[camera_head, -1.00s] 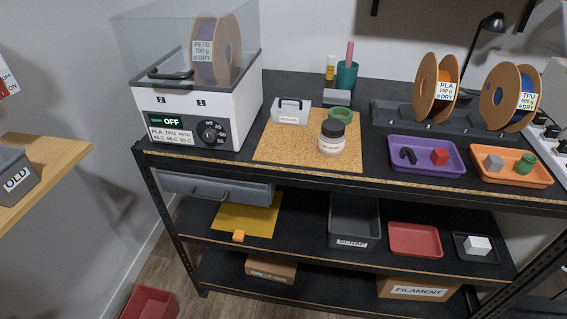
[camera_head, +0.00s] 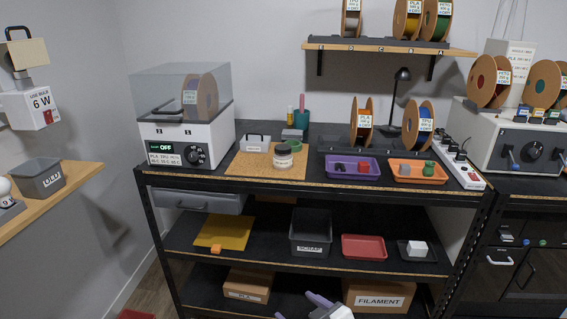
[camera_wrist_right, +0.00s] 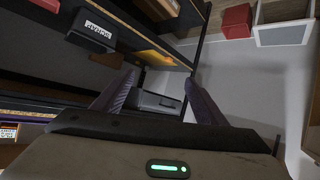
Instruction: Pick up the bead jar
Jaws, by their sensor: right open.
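The bead jar (camera_head: 283,157), a small clear-white jar with a dark lid, stands upright on the cork mat (camera_head: 245,168) on the black bench top. My right gripper (camera_head: 294,304) shows only at the bottom edge of the head view, with purple fingers, well below and in front of the jar. In the right wrist view the same gripper (camera_wrist_right: 155,85) is open, with nothing between its fingers. The jar is not seen in that view. My left gripper is not in view.
The purple tray (camera_head: 337,178) and orange tray (camera_head: 400,180) lie to the right, the dryer (camera_head: 190,140) to the left. The bench's front edge lies between gripper and jar.

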